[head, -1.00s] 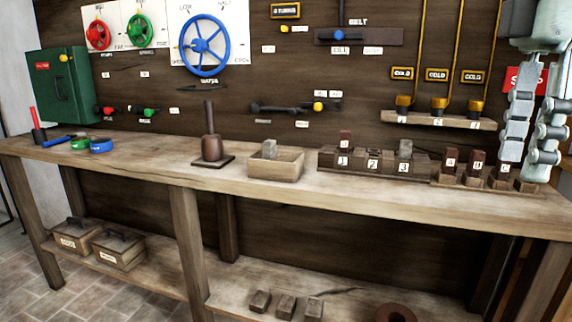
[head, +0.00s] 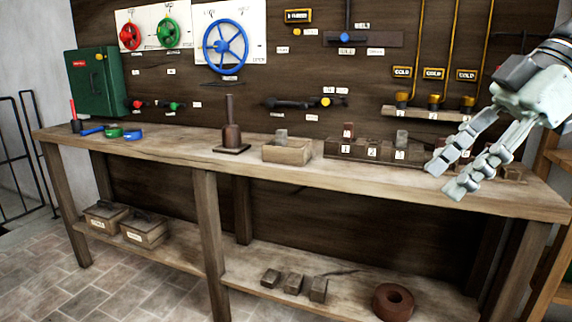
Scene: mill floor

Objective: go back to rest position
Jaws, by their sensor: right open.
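My right gripper (head: 442,182) hangs at the right of the head view, in front of the right part of the workbench (head: 185,155). Its two pale jointed fingers are apart and point down and left, with nothing between them. They cover part of the row of small dark blocks at the bench's right end. My left gripper does not show.
On the bench stand a dark post on a base (head: 232,140), a wooden box (head: 287,152) holding a grey block, and a numbered block holder (head: 345,150). A green cabinet (head: 95,82) is at left. Lidded boxes (head: 145,232) and a brown ring (head: 393,302) sit on the lower shelf.

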